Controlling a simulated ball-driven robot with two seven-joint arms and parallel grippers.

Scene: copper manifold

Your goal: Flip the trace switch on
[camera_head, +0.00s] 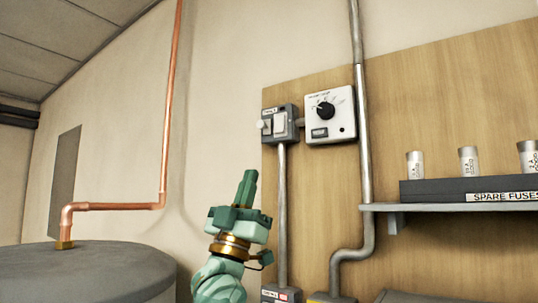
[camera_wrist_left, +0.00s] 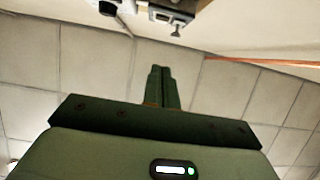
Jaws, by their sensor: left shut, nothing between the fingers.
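The switch box (camera_head: 279,124), grey with a small label and a pale switch lever on its left side, is mounted on the wooden board. Its label is too small to read, so I cannot tell for certain that it is the trace switch. It also shows at the top of the left wrist view (camera_wrist_left: 168,14). My left gripper (camera_head: 248,180), green, points up below and left of the box in the head view, its fingers shut together and empty. The closed fingers also show in the left wrist view (camera_wrist_left: 160,80), apart from the box. My right gripper is not in view.
A white dial box (camera_head: 344,127) with a black knob sits right of the switch box. Grey conduits run down the board (camera_head: 430,85). A shelf (camera_head: 470,206) holds a spare fuses rack (camera_head: 425,191). A copper pipe (camera_head: 170,100) and grey tank (camera_head: 80,272) stand left.

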